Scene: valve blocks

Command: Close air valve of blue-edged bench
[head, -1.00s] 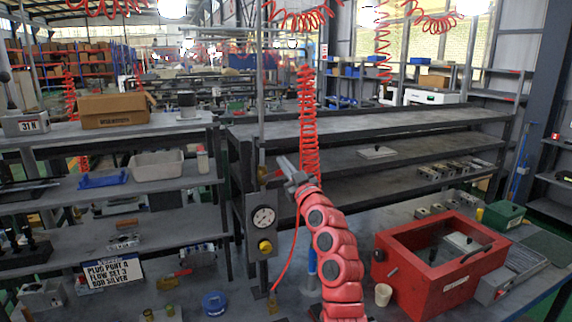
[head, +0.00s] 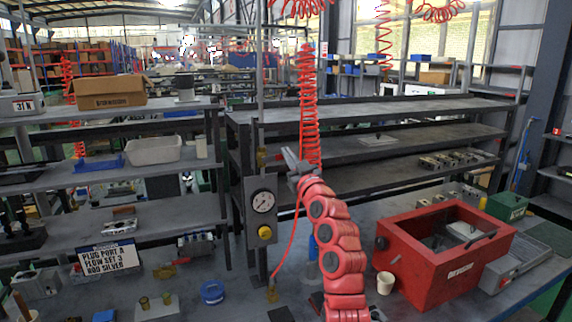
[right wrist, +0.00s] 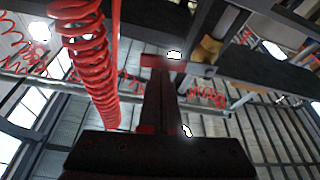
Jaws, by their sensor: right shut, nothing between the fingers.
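A grey panel (head: 250,226) with a round white gauge (head: 263,201) and a yellow knob (head: 265,232) is mounted on an upright pipe at the middle of the head view. A small brass-yellow fitting (head: 262,158) sits on the pipe above it; a similar blurred yellow part (right wrist: 208,50) shows in the right wrist view. My right gripper (head: 288,156) is shut and empty, up and right of the gauge, apart from the knob. It also shows in the right wrist view (right wrist: 163,62). My left gripper is out of view. No blue bench edge shows clearly.
A red coiled hose (head: 308,105) hangs close beside my right gripper, and a thin red hose runs down to the bench. Dark shelves (head: 400,120) are behind.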

